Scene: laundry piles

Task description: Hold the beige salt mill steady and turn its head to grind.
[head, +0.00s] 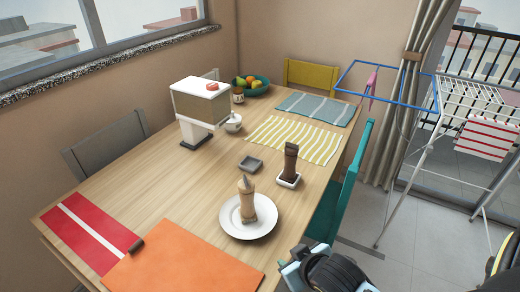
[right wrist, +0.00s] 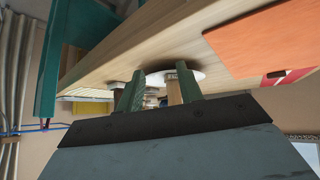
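The beige salt mill (head: 246,205) stands upright on a white plate (head: 240,230) near the front middle of the table, with a darker pointed top. In the right wrist view the plate (right wrist: 196,75) and part of the beige mill (right wrist: 174,92) show beyond the fingers. My right gripper (head: 293,260) is at the lower edge of the head view, to the right of the plate and apart from the mill. In the right wrist view its two green fingers (right wrist: 160,72) are spread with nothing gripped. My left gripper is not in view.
A dark brown mill (head: 291,163) stands in a white dish behind the plate, by a small grey dish (head: 250,164). An orange mat (head: 190,262) lies at left front. A teal chair (head: 345,190) is by the right table edge. A white-and-brown machine (head: 202,105) stands farther back.

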